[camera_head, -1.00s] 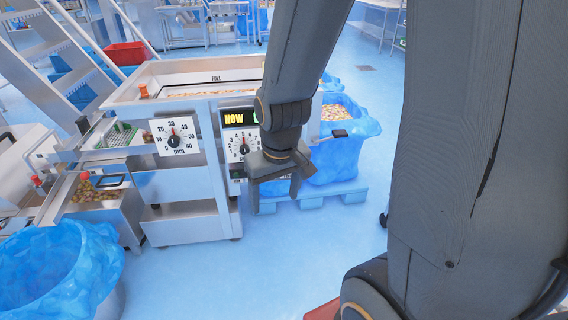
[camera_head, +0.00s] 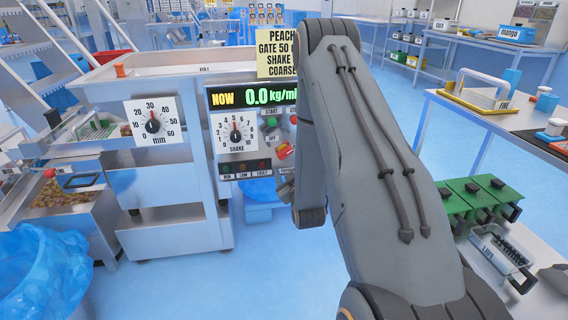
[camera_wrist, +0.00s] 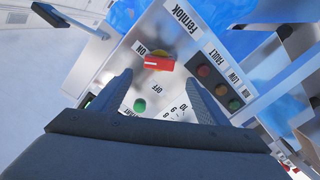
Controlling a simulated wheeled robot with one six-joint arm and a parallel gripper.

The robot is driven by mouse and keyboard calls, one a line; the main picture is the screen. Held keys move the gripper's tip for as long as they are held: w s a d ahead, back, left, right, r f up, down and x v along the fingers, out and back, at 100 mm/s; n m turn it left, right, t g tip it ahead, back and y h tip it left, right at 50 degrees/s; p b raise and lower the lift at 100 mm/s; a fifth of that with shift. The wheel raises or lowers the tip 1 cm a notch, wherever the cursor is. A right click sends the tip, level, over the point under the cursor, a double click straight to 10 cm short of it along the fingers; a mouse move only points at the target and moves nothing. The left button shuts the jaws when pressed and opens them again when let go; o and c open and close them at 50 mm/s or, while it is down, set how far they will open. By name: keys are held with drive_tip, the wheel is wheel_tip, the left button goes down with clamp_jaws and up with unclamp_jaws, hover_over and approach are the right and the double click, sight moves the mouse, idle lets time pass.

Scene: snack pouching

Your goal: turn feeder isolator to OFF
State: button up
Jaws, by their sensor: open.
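The feeder isolator (camera_head: 284,151) is a red handle on a yellow round base, on the right side of the control panel. In the wrist view the red handle (camera_wrist: 159,64) lies across the picture, just beyond and between my fingertips, with the ON label to its upper left. I cannot tell exactly which label it points at. My gripper (camera_wrist: 160,82) is open and empty, one finger on each side, apart from the handle. In the head view my arm hides most of the gripper. An OFF label shows near the green button in the head view.
The panel has a lit display (camera_head: 253,96), a shake dial (camera_head: 235,132), a green start button (camera_head: 271,122) and indicator lamps (camera_head: 244,169). A gate dial (camera_head: 152,123) is left.

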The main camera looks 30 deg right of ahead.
sight(285, 153)
drive_tip(key=shift+x, duration=3.85)
drive_tip(key=shift+d, duration=0.1)
drive_tip(key=c, duration=1.1)
drive_tip(key=shift+o, duration=0.3)
